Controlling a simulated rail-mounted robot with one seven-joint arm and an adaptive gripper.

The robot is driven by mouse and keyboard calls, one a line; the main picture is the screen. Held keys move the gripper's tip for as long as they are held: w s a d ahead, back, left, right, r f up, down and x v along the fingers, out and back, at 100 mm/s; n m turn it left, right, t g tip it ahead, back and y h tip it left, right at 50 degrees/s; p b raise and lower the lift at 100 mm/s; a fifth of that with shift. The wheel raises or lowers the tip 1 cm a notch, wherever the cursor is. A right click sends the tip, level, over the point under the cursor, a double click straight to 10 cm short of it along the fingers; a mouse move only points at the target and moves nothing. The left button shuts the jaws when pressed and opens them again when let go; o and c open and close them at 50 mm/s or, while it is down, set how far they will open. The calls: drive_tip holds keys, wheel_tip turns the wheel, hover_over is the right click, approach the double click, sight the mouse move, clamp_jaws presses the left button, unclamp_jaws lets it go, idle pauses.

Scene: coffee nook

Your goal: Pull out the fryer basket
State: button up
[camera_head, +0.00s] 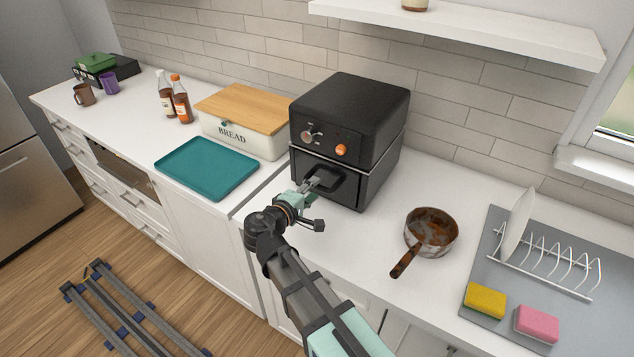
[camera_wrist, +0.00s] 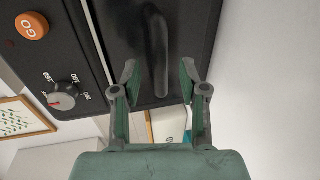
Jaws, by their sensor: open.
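The black air fryer (camera_head: 352,128) stands on the white counter, with an orange button and a dial on its front. Its basket (camera_head: 345,185) is the lower front part and looks pushed in. The dark basket handle (camera_head: 322,180) sticks out from the front. My gripper (camera_head: 318,182) is at the handle. In the wrist view my gripper (camera_wrist: 160,80) is open, with one finger on each side of the handle (camera_wrist: 157,50). Gaps show between the fingers and the handle there; contact cannot be seen. The gripper partly hides the handle in the head view.
A teal tray (camera_head: 207,168) and a bread box (camera_head: 243,135) are left of the fryer. A rusty pan (camera_head: 431,232) and a dish rack mat (camera_head: 490,325) with sponges are to its right. A shelf (camera_head: 470,28) hangs above. Counter in front of the fryer is narrow.

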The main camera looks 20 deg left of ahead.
drive_tip(key=shift+p+x, duration=0.3)
drive_tip(key=shift+x, duration=1.1)
clamp_jaws()
